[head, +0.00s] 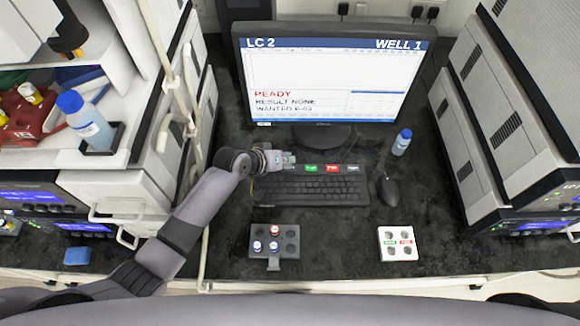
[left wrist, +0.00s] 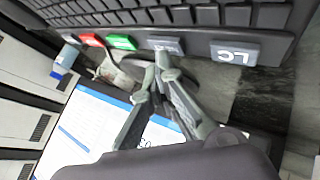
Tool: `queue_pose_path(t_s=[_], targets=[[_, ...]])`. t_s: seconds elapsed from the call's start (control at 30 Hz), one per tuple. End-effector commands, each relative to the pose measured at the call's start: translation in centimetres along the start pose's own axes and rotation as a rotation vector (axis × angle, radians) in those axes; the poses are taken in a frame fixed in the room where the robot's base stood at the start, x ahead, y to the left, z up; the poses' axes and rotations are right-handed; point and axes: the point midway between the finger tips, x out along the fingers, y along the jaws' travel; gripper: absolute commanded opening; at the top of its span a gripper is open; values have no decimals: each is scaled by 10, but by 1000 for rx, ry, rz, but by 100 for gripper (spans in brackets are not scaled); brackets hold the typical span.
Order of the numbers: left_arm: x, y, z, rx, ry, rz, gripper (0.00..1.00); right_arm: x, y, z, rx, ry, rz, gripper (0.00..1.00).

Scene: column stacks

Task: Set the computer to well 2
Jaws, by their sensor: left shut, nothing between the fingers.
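The monitor (head: 325,75) reads "LC 2" at top left, "WELL 1" at top right and "READY" in red, with "RESULT NONE" below. The keyboard (head: 310,188) lies in front of it, with a row of larger keys along its back edge. A green key (head: 311,170) and a red key (head: 332,168) show there. In the left wrist view the green key (left wrist: 122,42), a grey key (left wrist: 166,46) and a grey key marked "LC" (left wrist: 236,53) show. My left gripper (head: 288,158) is shut and empty, its tips (left wrist: 164,64) close to the first grey key; contact cannot be told. My right gripper is out of view.
A mouse (head: 388,190) lies right of the keyboard, and a small blue-capped bottle (head: 401,143) stands behind it. A dark vial rack (head: 274,243) and a white block with holes (head: 398,243) sit in front. Instrument stacks stand on both sides.

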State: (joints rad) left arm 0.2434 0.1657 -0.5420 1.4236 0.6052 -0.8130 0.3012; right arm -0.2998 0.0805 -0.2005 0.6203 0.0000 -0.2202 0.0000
Motion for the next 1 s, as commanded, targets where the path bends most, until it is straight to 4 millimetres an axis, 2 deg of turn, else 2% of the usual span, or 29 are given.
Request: queue_pose_path(t_s=[0.73,1.0], targets=[[4,-3,3,0,-1,0,0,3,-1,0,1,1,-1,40],[-3,2,-2,0,-1,0,0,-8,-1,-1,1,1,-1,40]])
